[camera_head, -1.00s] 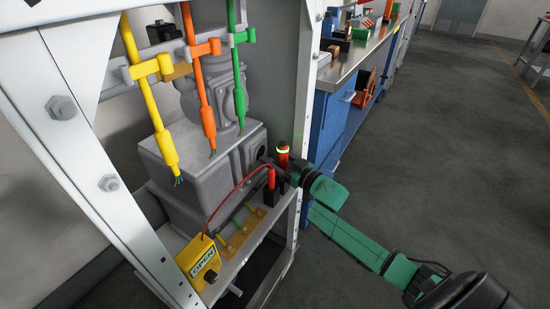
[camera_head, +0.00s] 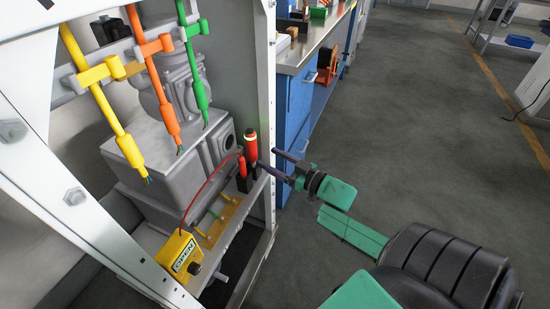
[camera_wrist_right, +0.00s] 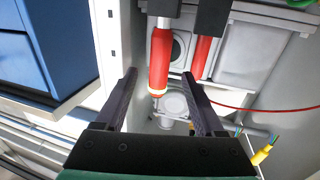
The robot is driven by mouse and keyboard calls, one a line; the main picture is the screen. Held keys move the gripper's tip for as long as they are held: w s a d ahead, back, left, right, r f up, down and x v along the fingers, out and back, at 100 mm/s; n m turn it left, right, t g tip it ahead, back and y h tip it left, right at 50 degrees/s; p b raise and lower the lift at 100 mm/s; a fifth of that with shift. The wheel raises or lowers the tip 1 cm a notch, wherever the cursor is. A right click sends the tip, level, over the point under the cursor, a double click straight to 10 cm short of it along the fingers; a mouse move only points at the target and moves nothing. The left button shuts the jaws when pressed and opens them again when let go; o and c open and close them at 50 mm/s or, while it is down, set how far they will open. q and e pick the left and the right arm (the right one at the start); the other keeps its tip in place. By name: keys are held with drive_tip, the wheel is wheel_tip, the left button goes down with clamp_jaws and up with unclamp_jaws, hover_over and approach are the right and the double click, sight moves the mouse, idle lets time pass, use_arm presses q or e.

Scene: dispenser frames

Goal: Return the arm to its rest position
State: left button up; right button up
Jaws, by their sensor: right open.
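My right gripper (camera_head: 268,158) is open and empty, its dark fingers pointing left at the cabinet's front edge. A red tool with a pale, green-lit ring (camera_head: 251,144) stands upright in a black holder just left of the fingertips. In the right wrist view this red tool (camera_wrist_right: 160,62) shows between the two open fingers (camera_wrist_right: 159,78), beyond them; the exact gap is hard to tell. A red probe (camera_head: 242,167) sits beside it, with a red cable running to a yellow box marked OPEN (camera_head: 180,255). My left gripper is not in view.
Yellow (camera_head: 122,140), orange (camera_head: 163,105) and green (camera_head: 199,80) cables hang on holders inside the white-framed cabinet (camera_head: 262,70). A blue workbench (camera_head: 297,105) stands behind. The grey floor (camera_head: 420,120) to the right is clear.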

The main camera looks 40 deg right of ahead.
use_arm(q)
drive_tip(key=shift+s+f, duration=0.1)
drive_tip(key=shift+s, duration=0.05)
use_arm(e)
drive_tip(key=shift+s+d, duration=0.1)
drive_tip(key=shift+s, duration=0.3)
